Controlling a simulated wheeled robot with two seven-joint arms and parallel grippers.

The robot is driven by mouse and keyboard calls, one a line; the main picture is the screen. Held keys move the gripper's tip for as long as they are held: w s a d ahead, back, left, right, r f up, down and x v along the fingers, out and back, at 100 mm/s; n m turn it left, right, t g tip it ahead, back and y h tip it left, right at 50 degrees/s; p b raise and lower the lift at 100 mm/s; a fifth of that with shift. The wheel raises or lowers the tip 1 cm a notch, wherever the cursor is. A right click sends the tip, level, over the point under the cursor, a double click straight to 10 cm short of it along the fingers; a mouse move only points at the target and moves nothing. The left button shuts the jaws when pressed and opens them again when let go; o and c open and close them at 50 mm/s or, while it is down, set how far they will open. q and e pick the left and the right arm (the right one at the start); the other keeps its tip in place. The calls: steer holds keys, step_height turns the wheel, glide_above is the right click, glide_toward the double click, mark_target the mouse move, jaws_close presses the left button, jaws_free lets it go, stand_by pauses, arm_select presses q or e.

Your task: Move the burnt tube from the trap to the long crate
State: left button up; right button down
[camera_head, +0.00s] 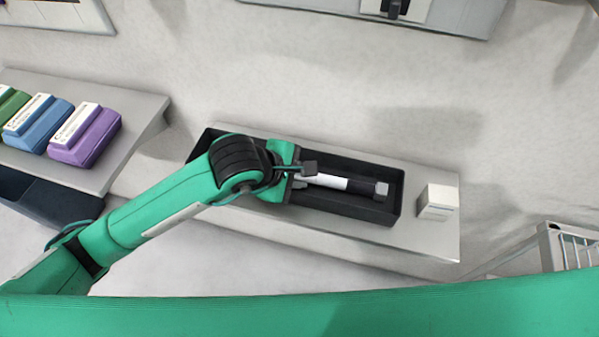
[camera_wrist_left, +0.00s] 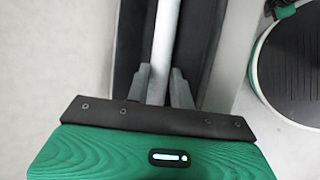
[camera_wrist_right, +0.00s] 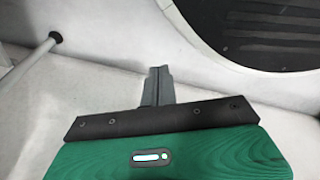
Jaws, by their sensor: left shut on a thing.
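A white tube (camera_head: 330,181) with a dark end toward the right lies lengthwise within the outline of a long black crate (camera_head: 395,212) on a grey shelf. My left gripper (camera_head: 305,176) reaches over the crate from the left and is shut on the tube's left part. In the left wrist view the tube (camera_wrist_left: 162,45) runs between the two fingers (camera_wrist_left: 163,88), with the crate's dark inside behind it. I cannot tell whether the tube touches the crate floor. My right gripper (camera_wrist_right: 157,85) shows only in its wrist view, with its fingers together and empty. I cannot identify a trap for sure.
A small white box (camera_head: 437,202) stands on the shelf right of the crate. A left shelf (camera_head: 140,105) holds purple (camera_head: 85,138), blue and green cases, with a dark bin (camera_head: 45,207) below. A metal rack (camera_head: 575,247) stands at right. A grey fixture (camera_head: 455,15) is at the top.

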arm_select(q)
steer(key=o, duration=0.9)
steer(key=shift+c, duration=0.2)
